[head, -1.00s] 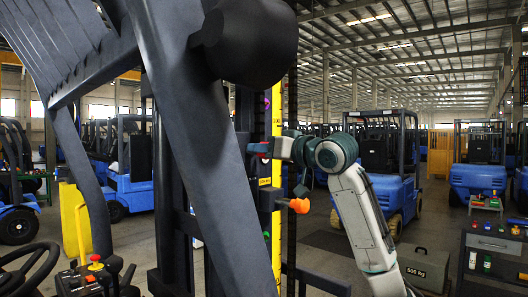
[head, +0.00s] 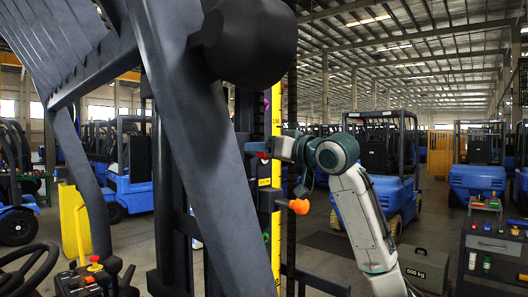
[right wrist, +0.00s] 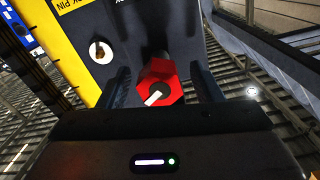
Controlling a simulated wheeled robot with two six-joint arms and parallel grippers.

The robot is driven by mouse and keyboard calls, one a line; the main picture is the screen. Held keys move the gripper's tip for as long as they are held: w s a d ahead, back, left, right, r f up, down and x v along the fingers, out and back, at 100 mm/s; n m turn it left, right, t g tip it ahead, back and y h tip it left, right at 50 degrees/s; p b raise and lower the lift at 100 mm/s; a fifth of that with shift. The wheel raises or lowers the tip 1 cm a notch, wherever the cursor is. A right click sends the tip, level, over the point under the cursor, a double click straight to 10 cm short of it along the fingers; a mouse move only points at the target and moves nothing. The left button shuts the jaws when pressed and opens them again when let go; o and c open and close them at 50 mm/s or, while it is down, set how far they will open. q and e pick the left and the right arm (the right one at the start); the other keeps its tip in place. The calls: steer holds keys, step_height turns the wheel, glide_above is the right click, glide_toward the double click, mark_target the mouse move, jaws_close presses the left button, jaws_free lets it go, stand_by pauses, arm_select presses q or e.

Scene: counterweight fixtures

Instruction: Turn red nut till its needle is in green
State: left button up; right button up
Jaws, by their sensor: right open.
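The red nut (right wrist: 160,84) is a six-sided block with a white line on its face, in the right wrist view. My right gripper (right wrist: 161,72) is open, with one dark finger on each side of the nut. I cannot tell whether the fingers touch it. In the head view my right gripper (head: 262,147) is at the dark upright behind the yellow post, and a small red patch shows there. No needle or green zone of a gauge can be made out. My left gripper is not in view.
An orange knob (head: 299,206) is below my right gripper. A large dark beam (head: 205,150) crosses the head view. A 500 kg block (head: 424,268) stands at right.

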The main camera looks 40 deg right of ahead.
steer(key=s+b, duration=0.5)
steer(key=s, duration=0.5)
steer(key=shift+s+d, duration=0.3)
steer(key=shift+d, duration=0.15)
